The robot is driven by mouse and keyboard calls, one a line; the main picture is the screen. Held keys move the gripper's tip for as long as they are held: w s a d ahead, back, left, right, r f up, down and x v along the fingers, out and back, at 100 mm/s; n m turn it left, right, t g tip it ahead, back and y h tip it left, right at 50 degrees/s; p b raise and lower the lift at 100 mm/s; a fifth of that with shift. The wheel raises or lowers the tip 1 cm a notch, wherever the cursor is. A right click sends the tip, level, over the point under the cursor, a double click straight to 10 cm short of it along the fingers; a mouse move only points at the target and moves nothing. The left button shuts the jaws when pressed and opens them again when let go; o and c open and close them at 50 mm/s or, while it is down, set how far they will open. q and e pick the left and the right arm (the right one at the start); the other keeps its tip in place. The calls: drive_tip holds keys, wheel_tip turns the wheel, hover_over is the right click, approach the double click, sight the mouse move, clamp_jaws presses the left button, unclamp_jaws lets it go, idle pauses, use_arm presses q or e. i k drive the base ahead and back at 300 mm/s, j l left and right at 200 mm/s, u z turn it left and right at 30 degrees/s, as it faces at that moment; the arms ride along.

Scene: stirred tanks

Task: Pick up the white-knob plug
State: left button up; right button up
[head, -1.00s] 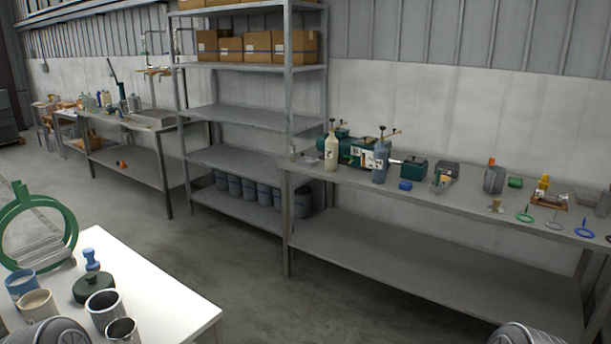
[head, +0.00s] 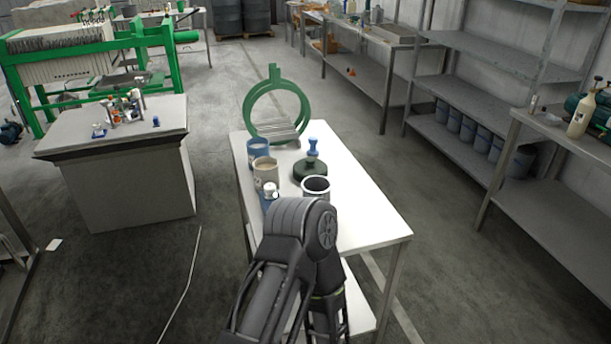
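A small piece with a white knob on top (head: 270,188) and blue below stands at the near left of the white table (head: 368,218), partly hidden by my arm. It looks like the white-knob plug. A dark green round piece with a blue knob (head: 313,150) stands farther back. One of my grey arm links covers the near part of the table. Neither gripper's fingers show; whatever lies behind the arm is hidden.
On the white table stand a blue cup (head: 257,150), a cream-filled cup (head: 265,173), a metal cup (head: 316,187) and a green ring stand (head: 276,112). A grey block table (head: 115,160) is at left. Open floor lies between.

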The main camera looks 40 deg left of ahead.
sight(270, 188)
drive_tip(key=u, duration=1.55)
drive_tip(key=z, duration=0.4)
drive_tip(key=j+z, duration=0.15)
drive_tip(key=z, duration=0.2)
drive_tip(key=j+z, duration=0.1)
drive_tip(key=z, duration=0.3)
drive_tip(key=j+z, duration=0.25)
drive_tip(key=j, duration=0.15)
drive_tip(key=k+j+z, duration=0.1)
drive_tip(key=j+z, duration=0.15)
drive_tip(key=j, duration=0.15)
drive_tip(key=k+j+z, duration=0.1)
drive_tip(key=j+z, duration=0.15)
drive_tip(key=j, duration=0.15)
drive_tip(key=k+j+z, duration=0.25)
drive_tip(key=k+j, duration=0.1)
drive_tip(key=j, duration=0.2)
drive_tip(key=k+j, duration=0.1)
drive_tip(key=j, duration=0.5)
drive_tip(key=k+z, duration=0.05)
